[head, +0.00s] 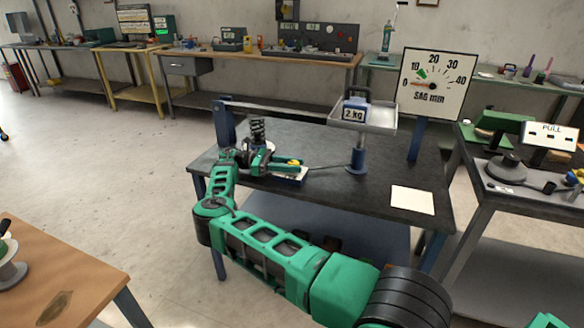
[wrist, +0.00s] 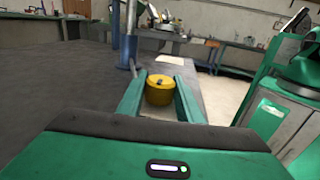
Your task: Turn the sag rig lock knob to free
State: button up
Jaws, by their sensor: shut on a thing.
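My gripper (head: 288,162) reaches from the left over the dark bench of the sag rig. In the wrist view its two green fingers (wrist: 158,95) stand on either side of the round yellow lock knob (wrist: 160,90) and are shut on it. A dark mark shows on the knob's top. In the head view only a bit of the yellow knob (head: 294,162) shows past my gripper, above a pale plate (head: 291,174). Any lock or free marking is hidden or too small to read. A dark coil spring (head: 257,131) stands just behind my gripper.
A tray (head: 377,126) on a blue post holds a 2 kg weight (head: 355,111). The SAG mm dial (head: 433,82) stands behind, its red pointer near 0. White paper (head: 412,200) lies at the bench's front right. A wooden table (head: 60,280) stands at the lower left.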

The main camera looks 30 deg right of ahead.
aim_at(290, 163)
jog(key=shift+w+a, duration=0.2)
jog(key=shift+a, duration=0.05)
jog(key=o, duration=1)
jog(key=shift+o, duration=0.2)
jog(key=shift+d, duration=0.1)
jog(key=shift+r, duration=0.25)
jog(key=r, duration=0.2)
jog(key=a+r, duration=0.1)
jog(key=shift+r, duration=0.4)
jog(key=s+a+r, duration=0.3)
jog(key=a+r, duration=0.3)
jog(key=a, duration=0.4)
jog(key=shift+a+r, duration=0.2)
jog(key=shift+r, duration=0.05)
